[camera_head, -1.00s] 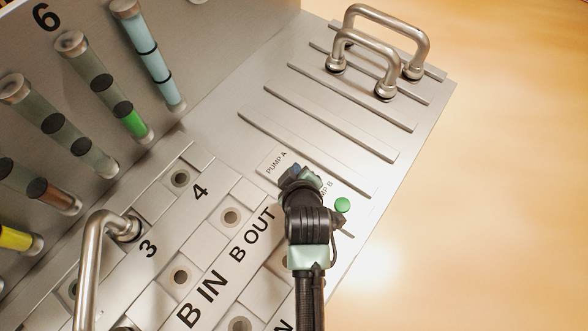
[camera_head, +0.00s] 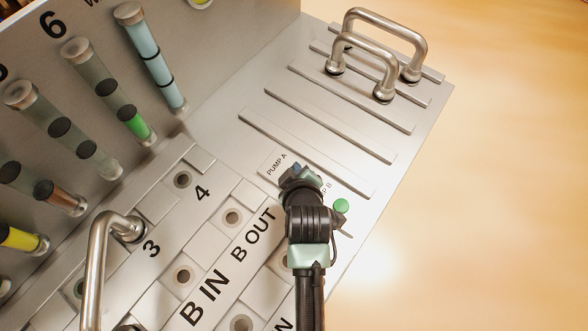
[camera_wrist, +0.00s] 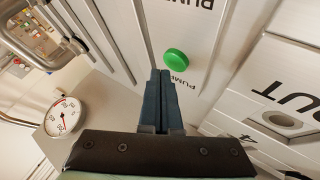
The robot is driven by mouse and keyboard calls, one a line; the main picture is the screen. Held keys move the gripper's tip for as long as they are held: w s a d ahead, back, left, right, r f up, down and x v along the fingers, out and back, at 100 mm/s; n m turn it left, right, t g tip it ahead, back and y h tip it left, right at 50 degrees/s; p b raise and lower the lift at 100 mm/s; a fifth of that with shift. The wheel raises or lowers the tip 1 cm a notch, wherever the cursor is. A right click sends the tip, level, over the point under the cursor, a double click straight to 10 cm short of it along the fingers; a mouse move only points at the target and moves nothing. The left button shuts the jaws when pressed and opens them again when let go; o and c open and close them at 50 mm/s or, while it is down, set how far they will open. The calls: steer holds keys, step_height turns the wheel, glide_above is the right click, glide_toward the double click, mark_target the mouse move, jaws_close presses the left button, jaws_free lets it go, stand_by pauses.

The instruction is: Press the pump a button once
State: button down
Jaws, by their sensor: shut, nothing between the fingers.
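The pump A button is a round green button (camera_wrist: 176,58) in the wrist view, between two pump labels on the pale panel. In the head view it is hidden behind my gripper (camera_head: 292,172), beside the PUMP A label (camera_head: 277,164). My gripper's dark fingers are pressed together and empty in the wrist view (camera_wrist: 161,73), their tips just below the button in the picture. A small gap shows there; the height of the tips above the panel is hard to tell. A second green button (camera_head: 341,205) lies by the partly covered PUMP B label.
Two metal handles (camera_head: 385,55) stand at the panel's far end, past several raised ribs (camera_head: 330,119). Another handle (camera_head: 97,262) rises at lower left, near tubes with coloured contents. A round gauge (camera_wrist: 62,116) shows in the wrist view.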

step_height(320, 180, up, 5)
steer(key=p, duration=0.5)
steer(key=shift+r, duration=0.1)
stand_by(0.5)
